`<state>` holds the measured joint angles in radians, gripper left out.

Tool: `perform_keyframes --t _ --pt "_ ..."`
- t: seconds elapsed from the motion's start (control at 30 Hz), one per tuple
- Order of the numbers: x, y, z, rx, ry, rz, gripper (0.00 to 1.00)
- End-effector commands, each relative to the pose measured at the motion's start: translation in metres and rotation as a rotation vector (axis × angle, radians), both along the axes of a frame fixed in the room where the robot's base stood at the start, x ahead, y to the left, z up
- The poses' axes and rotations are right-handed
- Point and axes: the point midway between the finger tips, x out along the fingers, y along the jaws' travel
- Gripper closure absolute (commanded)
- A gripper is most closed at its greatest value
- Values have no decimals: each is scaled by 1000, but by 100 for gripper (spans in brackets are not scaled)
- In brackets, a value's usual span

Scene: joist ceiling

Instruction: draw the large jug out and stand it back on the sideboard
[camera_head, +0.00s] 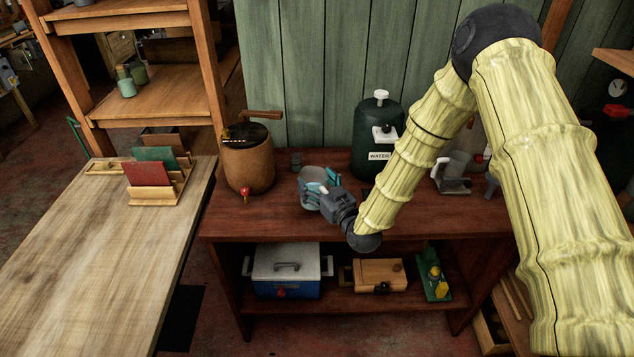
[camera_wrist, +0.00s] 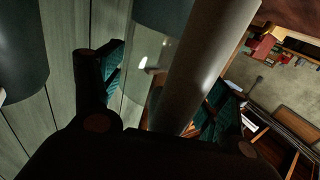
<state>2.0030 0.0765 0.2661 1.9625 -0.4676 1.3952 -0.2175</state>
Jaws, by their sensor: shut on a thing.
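A pale grey jug (camera_head: 309,175) is at the front middle of the dark wooden sideboard (camera_head: 270,218), partly covered by my fingers. My gripper (camera_head: 322,190) reaches it from the right and is shut on it. In the wrist view a thick grey bar (camera_wrist: 207,62), which looks like the jug's handle, runs between the teal finger pads of my gripper (camera_wrist: 165,95). Glassy jug wall shows beside the bar. I cannot tell whether the jug's base touches the sideboard top.
A brown drum with a tap (camera_head: 247,165) stands left of the jug, and a small dark cup (camera_head: 296,160) behind it. A green water urn (camera_head: 377,130) stands behind right. Another clear-sided vessel (camera_head: 455,168) stands farther right, beyond my arm. The front left sideboard top is clear.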

Motion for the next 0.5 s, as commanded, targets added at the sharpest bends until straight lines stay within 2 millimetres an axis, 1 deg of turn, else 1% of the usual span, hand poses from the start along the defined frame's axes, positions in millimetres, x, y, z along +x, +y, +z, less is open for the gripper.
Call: perform_keyframes --t 0.5 --pt "0 0 -20 1 -1 0 80"
